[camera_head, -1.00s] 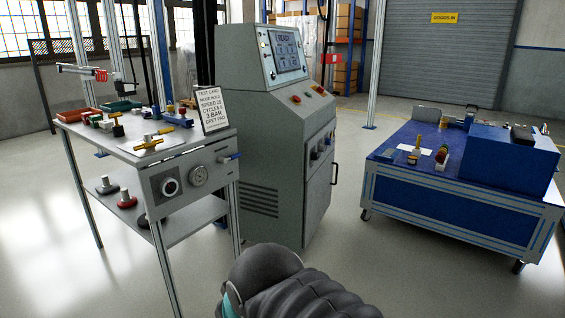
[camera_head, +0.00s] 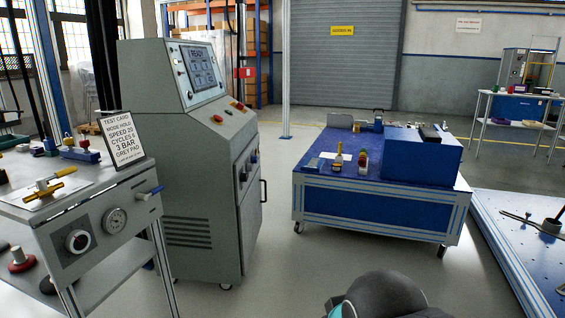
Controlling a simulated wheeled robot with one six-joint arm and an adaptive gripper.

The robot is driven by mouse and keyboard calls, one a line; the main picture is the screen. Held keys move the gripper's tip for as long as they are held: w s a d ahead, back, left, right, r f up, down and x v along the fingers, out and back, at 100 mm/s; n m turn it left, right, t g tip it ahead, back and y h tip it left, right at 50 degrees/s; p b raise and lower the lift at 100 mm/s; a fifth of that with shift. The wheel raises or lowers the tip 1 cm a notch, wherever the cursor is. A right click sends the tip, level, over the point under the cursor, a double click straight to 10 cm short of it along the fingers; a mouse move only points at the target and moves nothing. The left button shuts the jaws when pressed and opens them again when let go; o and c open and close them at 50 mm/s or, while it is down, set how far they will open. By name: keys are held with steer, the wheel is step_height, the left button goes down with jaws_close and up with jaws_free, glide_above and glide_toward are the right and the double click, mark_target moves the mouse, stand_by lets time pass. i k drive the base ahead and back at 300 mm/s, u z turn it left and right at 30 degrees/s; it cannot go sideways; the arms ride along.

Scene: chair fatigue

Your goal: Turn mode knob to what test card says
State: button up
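The test card (camera_head: 121,138) stands on the left bench and reads MODE HOLD, SPEED 20, CYCLES 6, 3 BAR, GREY PAD. The grey control cabinet (camera_head: 185,160) stands beside it, its screen (camera_head: 199,66) showing READY. Small dark knobs (camera_head: 243,176) sit on the cabinet's right-hand face; their labels and pointer positions are too small to read. I cannot tell which control is the mode knob. The bench's front panel carries a round dial (camera_head: 77,241) and a gauge (camera_head: 115,220). A dark rounded part of my arm shows at the bottom; my gripper is out of view.
A blue-topped wheeled cart (camera_head: 375,205) with a blue box (camera_head: 421,156) stands right of the cabinet. A blue perforated table (camera_head: 520,235) is at the right edge. Open floor lies between bench, cabinet and cart.

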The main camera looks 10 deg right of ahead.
mark_target(244, 177)
steer(key=z, duration=0.85)
steer(key=i, duration=1.8)
steer(key=u, duration=0.55)
